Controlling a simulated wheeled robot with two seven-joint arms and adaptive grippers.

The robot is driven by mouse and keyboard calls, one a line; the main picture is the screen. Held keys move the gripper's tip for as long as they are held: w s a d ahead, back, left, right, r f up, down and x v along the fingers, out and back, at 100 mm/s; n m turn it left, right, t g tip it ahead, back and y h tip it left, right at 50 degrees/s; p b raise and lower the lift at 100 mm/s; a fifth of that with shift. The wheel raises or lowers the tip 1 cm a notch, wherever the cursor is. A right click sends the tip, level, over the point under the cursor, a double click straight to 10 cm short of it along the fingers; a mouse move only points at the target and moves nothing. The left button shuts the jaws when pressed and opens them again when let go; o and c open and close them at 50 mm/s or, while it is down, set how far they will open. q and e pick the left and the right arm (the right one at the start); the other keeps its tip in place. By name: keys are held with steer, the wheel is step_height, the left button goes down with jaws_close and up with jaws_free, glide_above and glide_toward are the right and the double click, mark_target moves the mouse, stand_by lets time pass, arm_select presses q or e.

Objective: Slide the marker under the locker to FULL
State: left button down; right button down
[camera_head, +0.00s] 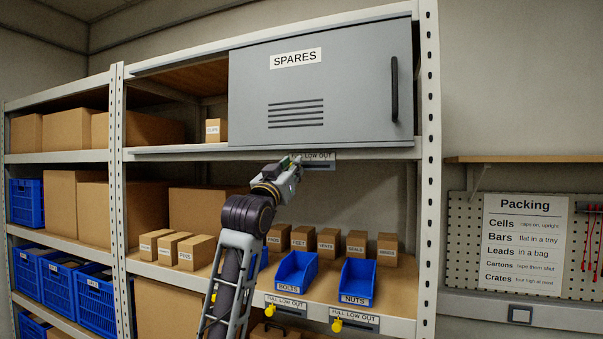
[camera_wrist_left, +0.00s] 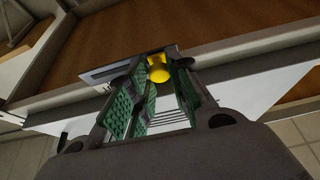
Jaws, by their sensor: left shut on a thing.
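The grey SPARES locker (camera_head: 345,85) sits on the top shelf with its door shut. A label strip (camera_head: 319,157) hangs under its lower edge; "LOW OUT" shows, and my gripper covers the left end. My left gripper (camera_head: 295,163) reaches up to that left end. In the left wrist view the yellow marker knob (camera_wrist_left: 158,72) sits between the green finger pads of the left gripper (camera_wrist_left: 156,86), which is shut on it. Part of the strip (camera_wrist_left: 105,75) shows beside it. The marker's exact place along the strip is hidden in the head view. My right gripper is not in view.
The shelf below holds a blue BOLTS bin (camera_head: 297,272), a blue NUTS bin (camera_head: 357,281) and small cartons (camera_head: 170,247). Two similar strips with yellow markers (camera_head: 337,326) are on its front edge. The shelf's right post (camera_head: 429,170) stands right of the locker.

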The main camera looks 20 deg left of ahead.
arm_select(q)
steer(key=shift+a, duration=0.1)
steer(key=c, duration=1.3)
jaws_free()
steer(key=shift+a, duration=0.1)
steer(key=v, duration=1.2)
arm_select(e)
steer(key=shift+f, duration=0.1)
